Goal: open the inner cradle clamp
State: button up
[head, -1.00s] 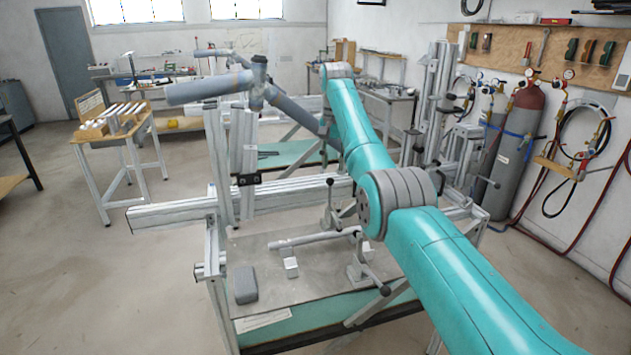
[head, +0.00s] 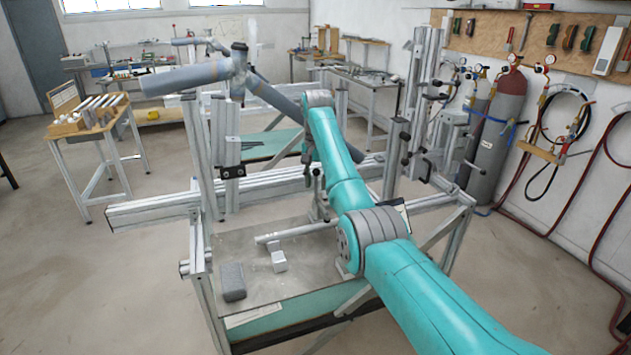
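A toggle clamp (head: 317,200) with an upright, dark-knobbed handle stands at the far side of the jig's metal plate (head: 285,280), left of my arm and partly hidden by it. I cannot tell whether it is the inner cradle clamp, or whether it is open. A light grey tube (head: 292,233) lies on the plate, its right end near the clamp and my arm. My teal arm crosses in front of the plate's right side. A small dark piece at its far end, apparently part of my gripper (head: 306,153), hangs above and left of the clamp handle. Its fingers cannot be made out.
Aluminium rails and posts (head: 160,209) frame the plate. A large grey pipe frame (head: 187,78) rises behind on the left. A dark grey block (head: 232,282) and a small light block (head: 278,260) sit on the plate. Gas cylinders (head: 500,125) stand at the right wall.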

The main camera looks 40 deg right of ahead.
jog(key=shift+f, duration=0.2)
grip_shut()
